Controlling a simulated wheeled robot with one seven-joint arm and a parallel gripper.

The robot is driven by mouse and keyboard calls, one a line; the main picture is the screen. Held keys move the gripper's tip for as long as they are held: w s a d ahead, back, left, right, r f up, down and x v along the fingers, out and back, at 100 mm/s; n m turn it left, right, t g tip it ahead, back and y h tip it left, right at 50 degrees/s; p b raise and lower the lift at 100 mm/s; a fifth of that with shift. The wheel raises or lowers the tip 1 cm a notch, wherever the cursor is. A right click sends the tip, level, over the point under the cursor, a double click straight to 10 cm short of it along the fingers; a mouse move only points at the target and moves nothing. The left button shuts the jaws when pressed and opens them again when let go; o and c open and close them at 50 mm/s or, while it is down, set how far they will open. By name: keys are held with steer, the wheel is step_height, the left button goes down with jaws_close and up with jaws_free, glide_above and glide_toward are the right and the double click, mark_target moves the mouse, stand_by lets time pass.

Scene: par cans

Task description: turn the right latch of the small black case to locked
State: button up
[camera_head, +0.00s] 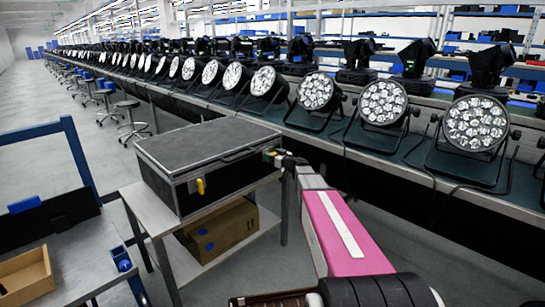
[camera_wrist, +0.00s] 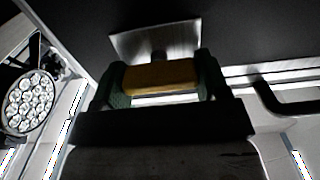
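The small black case (camera_head: 205,155) stands closed on a small grey table, with silver edges. Its left latch (camera_head: 200,187) has a yellow key and shows on the front face. My gripper (camera_head: 272,155) is at the right end of that face and hides the right latch in the head view. In the wrist view the yellow key of the right latch (camera_wrist: 160,77) lies crosswise between the two dark green fingers of my gripper (camera_wrist: 162,85). It fills the gap and looks touched at both ends. A pale metal plate (camera_wrist: 155,42) is behind it.
A black handle (camera_wrist: 285,103) on the case is right of my gripper. A cardboard box (camera_head: 220,230) sits on the table's lower shelf. A long bench with par lights (camera_head: 383,102) runs behind. A workbench with an open box (camera_head: 25,275) is at left.

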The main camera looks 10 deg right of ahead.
steer(key=shift+m, duration=0.3)
steer(key=m, duration=0.3)
steer(key=shift+m, duration=0.4)
steer(key=m, duration=0.4)
steer(key=shift+d, duration=0.1)
steer(key=m, duration=0.5)
steer(key=shift+w+f, duration=0.1)
steer(key=shift+f, duration=0.05)
steer(key=shift+m, duration=2.3)
steer(key=o, duration=0.9)
steer(key=shift+o, duration=0.2)
